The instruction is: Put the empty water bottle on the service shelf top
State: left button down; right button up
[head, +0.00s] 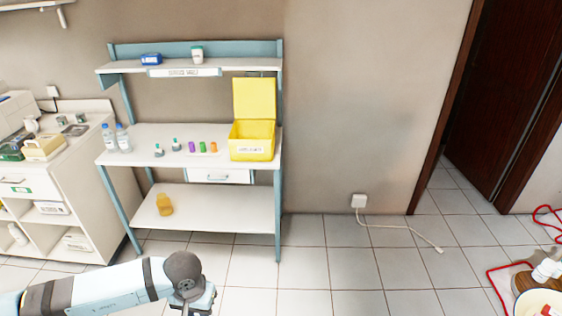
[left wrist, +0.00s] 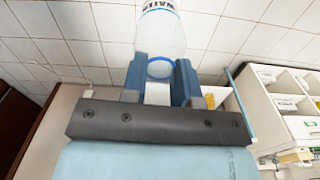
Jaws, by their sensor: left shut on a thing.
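The empty water bottle (left wrist: 162,28) is clear plastic with a blue ring and a dark-lettered label. My left gripper (left wrist: 160,72) is shut on it in the left wrist view, and the bottle extends past the fingers to the top edge. In the head view my left gripper (head: 192,298) is at the bottom edge, in front of and below the service shelf; the bottle is not visible there. The service shelf top (head: 110,68) is a white board with a "SERVICE SHELF" label. My right gripper is not in view.
Below stand two water bottles (head: 123,138), small bottles, coloured items and an open yellow bin (head: 252,142). An orange bottle (head: 164,205) is on the lowest board.

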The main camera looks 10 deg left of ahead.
aim_at(146, 150)
jog(key=i+j, duration=0.15)
jog(key=i, duration=0.2)
jog(key=i+j, duration=0.2)
jog(key=i, duration=0.2)
jog(key=i+j+z, duration=0.1)
jog(key=i, duration=0.25)
jog(key=i+j, duration=0.15)
jog(key=j, duration=0.15)
jog(key=i+j, duration=0.35)
jog(key=j, duration=0.3)
jog(key=i+j, duration=0.1)
jog(key=j, duration=0.5)
jog(key=i+j+z, duration=0.1)
jog(key=j, duration=0.5)
jog(key=i+j, duration=0.1)
jog(key=j, duration=0.55)
jog(key=l+z, duration=0.05)
